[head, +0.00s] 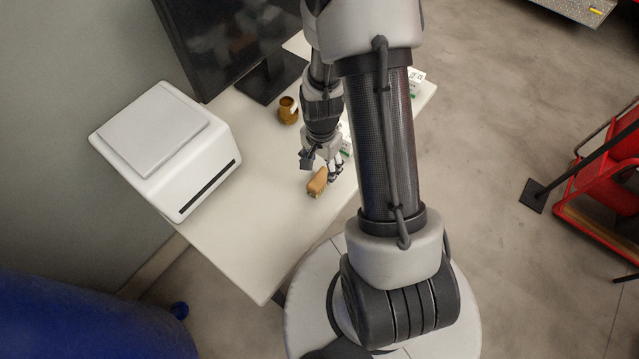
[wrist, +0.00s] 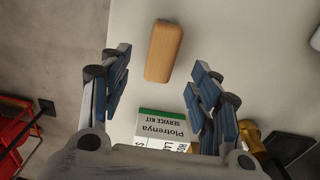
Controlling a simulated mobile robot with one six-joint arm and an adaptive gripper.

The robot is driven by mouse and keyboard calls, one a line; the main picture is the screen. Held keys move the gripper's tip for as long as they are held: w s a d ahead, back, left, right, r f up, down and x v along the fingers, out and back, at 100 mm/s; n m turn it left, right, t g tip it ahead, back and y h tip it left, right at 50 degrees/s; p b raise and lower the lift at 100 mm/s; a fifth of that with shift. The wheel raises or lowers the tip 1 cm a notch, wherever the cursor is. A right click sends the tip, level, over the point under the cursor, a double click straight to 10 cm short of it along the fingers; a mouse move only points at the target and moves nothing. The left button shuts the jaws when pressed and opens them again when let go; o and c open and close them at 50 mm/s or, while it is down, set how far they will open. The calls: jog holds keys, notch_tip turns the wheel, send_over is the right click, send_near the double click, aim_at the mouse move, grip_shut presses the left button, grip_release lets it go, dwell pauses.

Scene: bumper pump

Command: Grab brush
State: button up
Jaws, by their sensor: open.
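The brush (head: 317,182) shows a tan wooden block-like body and lies on the white table (head: 240,240) near its front edge. In the wrist view the brush (wrist: 164,51) lies ahead of the fingertips, roughly between their lines. My gripper (head: 335,174) is above the table right beside the brush in the head view. In the wrist view my gripper (wrist: 160,80) is open, with its blue-padded fingers wide apart and nothing between them. The underside of the brush is hidden.
A green-and-white service kit box (wrist: 163,130) stands close under my gripper. A brown mug (head: 288,110) and a monitor (head: 235,40) stand behind. A white printer-like box (head: 165,150) is at the left. The table's front left is clear.

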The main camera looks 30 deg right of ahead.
aim_at(320, 178)
jog(key=shift+w+a+f+b, duration=0.1)
jog(key=shift+f+b, duration=0.6)
jog(key=shift+f, duration=0.95)
jog(key=shift+a+f+b, duration=0.1)
jog(key=shift+f+b, duration=0.55)
jog(key=shift+f, duration=1)
jog(key=shift+f, duration=0.25)
jog(key=shift+c, duration=0.2)
jog(key=c, duration=1.2)
jog(key=shift+o, duration=0.2)
